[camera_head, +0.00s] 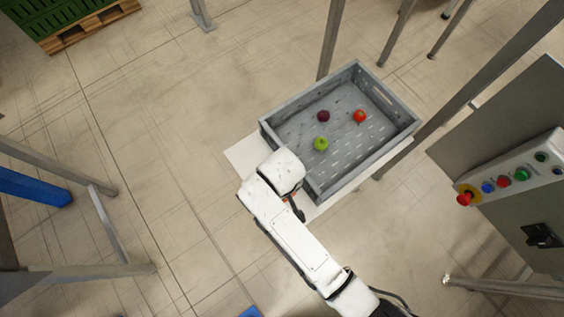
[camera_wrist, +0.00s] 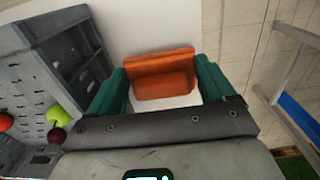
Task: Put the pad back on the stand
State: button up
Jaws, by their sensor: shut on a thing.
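My gripper (camera_wrist: 163,76) shows in the wrist view as two green fingers, one on each side of an orange block-like thing, which I take to be the pad (camera_wrist: 165,88). The fingers are shut on it. In the head view the white end of my arm hides the gripper and most of the pad. A flat white top, which I take to be the stand (camera_head: 246,153), lies under the grey crate and sticks out at its left. The white surface also shows beyond the pad in the wrist view (camera_wrist: 150,28). I cannot tell whether the pad touches it.
The grey crate (camera_head: 396,110) holds a dark red fruit (camera_head: 323,116), a red fruit (camera_head: 359,116) and a green apple (camera_head: 321,144). A control panel (camera_head: 510,175) with buttons stands at the right. Metal posts stand around. The floor left of the crate is clear.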

jog(key=shift+f, duration=1.5)
jog(key=shift+f, duration=0.1)
jog(key=o, duration=1)
jog(key=shift+o, duration=0.2)
notch_tip(320, 180, up, 12)
jog(key=shift+p, duration=0.4)
